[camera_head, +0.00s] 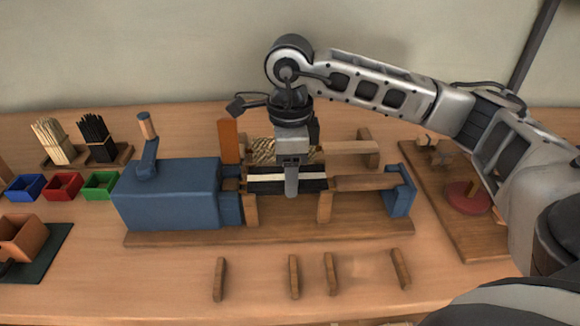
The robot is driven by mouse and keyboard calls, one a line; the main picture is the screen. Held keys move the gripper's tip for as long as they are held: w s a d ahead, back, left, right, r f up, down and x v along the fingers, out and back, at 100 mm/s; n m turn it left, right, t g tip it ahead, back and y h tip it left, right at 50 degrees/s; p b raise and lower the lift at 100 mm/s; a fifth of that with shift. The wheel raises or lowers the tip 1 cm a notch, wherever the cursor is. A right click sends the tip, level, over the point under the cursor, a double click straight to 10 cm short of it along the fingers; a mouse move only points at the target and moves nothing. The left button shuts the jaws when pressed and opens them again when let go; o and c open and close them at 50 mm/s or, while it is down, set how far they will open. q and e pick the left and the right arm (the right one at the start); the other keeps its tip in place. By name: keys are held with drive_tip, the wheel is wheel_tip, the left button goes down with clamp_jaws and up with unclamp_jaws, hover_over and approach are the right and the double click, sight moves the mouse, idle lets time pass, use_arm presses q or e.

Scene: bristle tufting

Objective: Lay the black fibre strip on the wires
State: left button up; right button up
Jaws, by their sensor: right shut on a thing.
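My right gripper (291,190) reaches down from above over the middle of the blue crank fixture (168,195). It is shut on the black fibre strip (262,187), which lies level along the gap between the fixture's wooden posts. A cream strip (262,178) runs beside it, with another dark band behind that. The wires are hidden under the strips and the gripper, so I cannot tell whether the black strip touches them. My left gripper is not in view.
An orange upright block (228,141) and a wooden post (250,209) stand close to the gripper. Blue, red (63,186) and green bins and bundles of cream (50,141) and black fibres (96,138) stand left. Several wooden pegs (294,277) stand in front.

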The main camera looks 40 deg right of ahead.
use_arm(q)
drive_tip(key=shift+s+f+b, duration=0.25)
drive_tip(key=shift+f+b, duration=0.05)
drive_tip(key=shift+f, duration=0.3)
use_arm(e)
drive_tip(key=shift+f, duration=0.25)
drive_tip(key=o, duration=1.1)
drive_tip(key=shift+c, duration=0.2)
drive_tip(key=shift+r, duration=0.9)
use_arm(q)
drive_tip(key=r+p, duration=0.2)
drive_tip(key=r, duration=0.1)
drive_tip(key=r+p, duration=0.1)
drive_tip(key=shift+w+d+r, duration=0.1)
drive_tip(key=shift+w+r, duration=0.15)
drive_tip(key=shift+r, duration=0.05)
use_arm(e)
wheel_tip(320, 180, up, 14)
drive_tip(key=shift+r, duration=0.1)
